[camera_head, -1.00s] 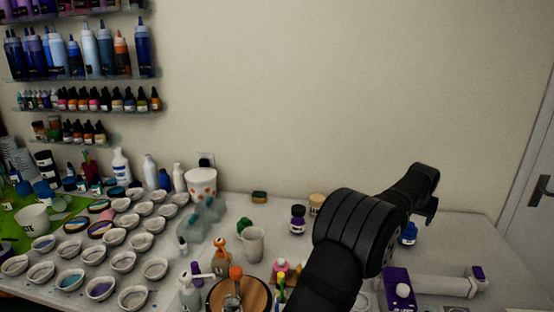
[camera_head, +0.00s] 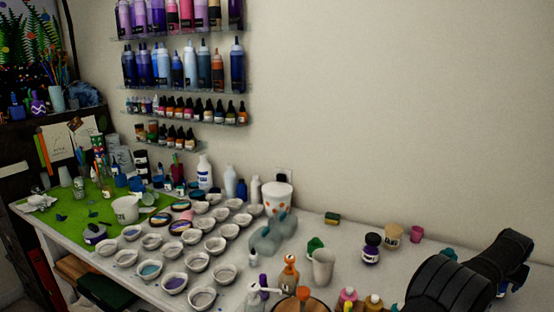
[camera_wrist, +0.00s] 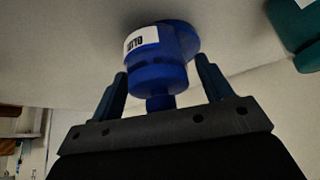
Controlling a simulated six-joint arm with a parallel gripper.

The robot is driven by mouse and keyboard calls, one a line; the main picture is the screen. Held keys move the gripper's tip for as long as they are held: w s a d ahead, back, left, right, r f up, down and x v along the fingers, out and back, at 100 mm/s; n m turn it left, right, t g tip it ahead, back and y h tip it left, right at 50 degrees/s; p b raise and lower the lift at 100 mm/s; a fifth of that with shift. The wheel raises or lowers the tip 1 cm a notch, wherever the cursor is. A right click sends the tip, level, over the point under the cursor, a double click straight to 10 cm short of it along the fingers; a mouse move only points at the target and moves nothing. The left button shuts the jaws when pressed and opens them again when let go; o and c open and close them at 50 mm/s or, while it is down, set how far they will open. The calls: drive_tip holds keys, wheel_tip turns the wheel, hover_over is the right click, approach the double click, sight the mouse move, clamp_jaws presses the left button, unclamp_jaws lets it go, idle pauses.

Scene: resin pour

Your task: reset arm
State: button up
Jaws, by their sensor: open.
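My gripper (camera_wrist: 162,66) is open in the wrist view, with one dark blue finger on each side of a blue bottle. The blue bottle (camera_wrist: 158,75) has a white label and its narrow neck points towards my gripper's palm. Its body reaches past the fingertips to the pale surface. I see gaps between fingers and bottle, and cannot tell of any contact. In the head view my black arm fills the lower right corner and the fingers are not clear there.
A teal object (camera_wrist: 295,30) lies to the right in the wrist view. In the head view the table (camera_head: 335,235) holds a purple-labelled jar (camera_head: 371,248), a beige jar (camera_head: 391,236), a pink cup (camera_head: 417,234), a white jug (camera_head: 322,268) and several small bowls (camera_head: 202,298). Bottle shelves (camera_head: 185,90) hang behind.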

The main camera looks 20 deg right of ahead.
drive_tip(key=v, duration=1.2)
drive_tip(key=x, duration=1.2)
drive_tip(key=shift+f, duration=0.4)
drive_tip(key=r, duration=0.3)
drive_tip(key=s+r, duration=0.1)
drive_tip(key=r, duration=0.1)
drive_tip(key=shift+r, duration=0.2)
drive_tip(key=s+a+r, duration=0.3)
drive_tip(key=s+r, duration=0.3)
drive_tip(key=s, duration=0.4)
drive_tip(key=w+a+f, duration=0.2)
drive_tip(key=w+a, duration=1.3)
drive_tip(key=w, duration=0.1)
drive_tip(key=w+f, duration=0.2)
drive_tip(key=w, duration=0.1)
drive_tip(key=w+f, duration=0.1)
drive_tip(key=w, duration=0.2)
drive_tip(key=w+f, duration=0.2)
drive_tip(key=w, duration=0.1)
drive_tip(key=shift+w+d+f, duration=0.2)
drive_tip(key=shift+w+f, duration=0.1)
drive_tip(key=shift+w, duration=0.1)
